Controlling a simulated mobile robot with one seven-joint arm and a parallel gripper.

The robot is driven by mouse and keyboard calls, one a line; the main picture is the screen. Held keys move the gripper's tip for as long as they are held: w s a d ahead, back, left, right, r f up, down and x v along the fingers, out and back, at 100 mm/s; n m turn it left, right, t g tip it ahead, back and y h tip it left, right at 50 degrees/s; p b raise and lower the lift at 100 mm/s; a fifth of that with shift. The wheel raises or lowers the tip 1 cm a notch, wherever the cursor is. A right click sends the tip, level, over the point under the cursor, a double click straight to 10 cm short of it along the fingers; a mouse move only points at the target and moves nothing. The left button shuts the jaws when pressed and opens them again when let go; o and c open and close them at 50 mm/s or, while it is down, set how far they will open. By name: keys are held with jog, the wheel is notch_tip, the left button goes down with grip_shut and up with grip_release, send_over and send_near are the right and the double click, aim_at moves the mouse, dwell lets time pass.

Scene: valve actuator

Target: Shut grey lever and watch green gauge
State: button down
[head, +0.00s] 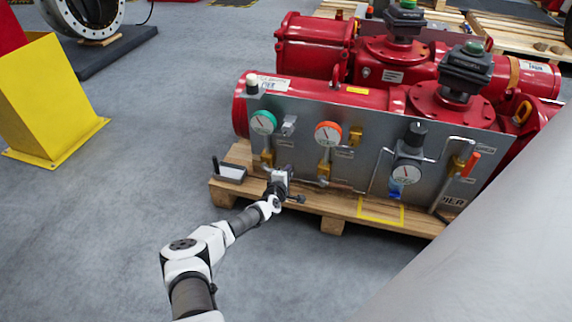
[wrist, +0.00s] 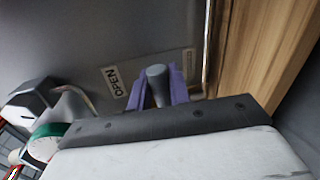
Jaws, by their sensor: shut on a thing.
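The green-rimmed gauge (head: 263,122) is at the left end of the grey panel (head: 300,110) in the head view, with a white dial. It also shows at the lower left edge of the wrist view (wrist: 46,146). My gripper (head: 283,174) is low at the panel's left part, below and right of that gauge. In the wrist view, the purple fingers of my gripper (wrist: 160,85) are shut on the grey lever (wrist: 157,72), whose rounded end shows between them. The lever's other parts are hidden. The gauge reading is too small to tell.
A red-rimmed gauge (head: 328,134) and a dark regulator with a gauge (head: 407,174) are farther right. Pipes run along the panel. A wooden pallet (head: 335,206) carries the red actuator (head: 240,108).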

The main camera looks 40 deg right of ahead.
jog(key=shift+w+a+f+m+p, duration=0.1)
jog(key=shift+f+m+p, duration=0.35)
jog(key=shift+f+m, duration=0.1)
jog(key=c, duration=1.3)
grip_release()
jog(key=shift+c, duration=0.2)
jog(key=shift+s+a+r+p, duration=0.1)
jog(key=shift+s+p, duration=0.1)
jog(key=shift+p, duration=0.1)
jog(key=p+v, duration=0.7)
jog(key=v, duration=0.6)
jog(key=shift+s+p, duration=0.25)
jog(key=shift+p, duration=0.1)
